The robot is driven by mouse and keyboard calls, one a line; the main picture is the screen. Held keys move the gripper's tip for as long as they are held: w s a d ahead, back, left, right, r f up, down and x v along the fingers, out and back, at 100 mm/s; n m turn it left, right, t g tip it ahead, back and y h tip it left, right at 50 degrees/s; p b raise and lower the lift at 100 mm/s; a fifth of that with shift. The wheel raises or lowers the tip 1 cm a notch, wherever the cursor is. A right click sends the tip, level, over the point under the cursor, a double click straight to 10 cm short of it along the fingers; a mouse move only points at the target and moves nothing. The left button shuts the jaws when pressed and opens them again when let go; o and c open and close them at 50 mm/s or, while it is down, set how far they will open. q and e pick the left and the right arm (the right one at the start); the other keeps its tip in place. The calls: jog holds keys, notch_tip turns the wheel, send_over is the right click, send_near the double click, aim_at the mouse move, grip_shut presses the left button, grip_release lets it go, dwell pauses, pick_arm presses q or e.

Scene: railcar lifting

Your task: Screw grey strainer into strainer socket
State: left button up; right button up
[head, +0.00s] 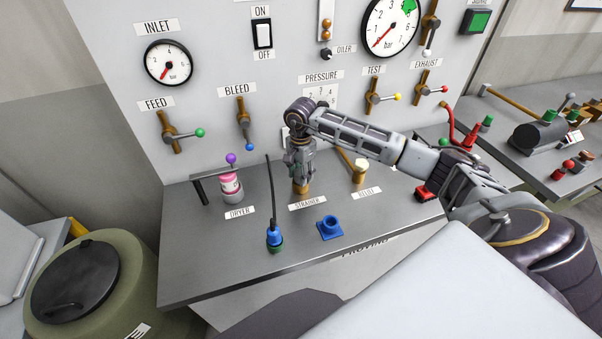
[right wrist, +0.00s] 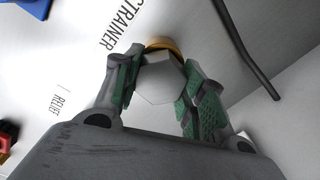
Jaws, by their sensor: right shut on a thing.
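My right gripper (head: 300,172) points down at the panel's shelf, over the STRAINER label. It is shut on the grey strainer, whose pale hexagonal head (right wrist: 160,79) sits between the two green-padded fingers in the right wrist view. The brass strainer socket (head: 301,188) shows just below the fingertips. In the right wrist view its brass rim (right wrist: 164,43) shows behind the strainer's head, so the strainer is over or in the socket. How deep it sits is hidden. In the head view the fingers cover most of the strainer. My left gripper is not in view.
A blue-green plug with a black cable (head: 274,238) and a blue square-flanged socket (head: 330,228) are in front. A brass relief fitting (head: 360,172) stands close at right. Valve levers line the wall panel.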

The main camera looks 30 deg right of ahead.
jog(key=shift+m, duration=2)
jog(key=shift+w+r+m, duration=0.1)
jog(key=shift+m, duration=1.8)
jog(key=o, duration=0.8)
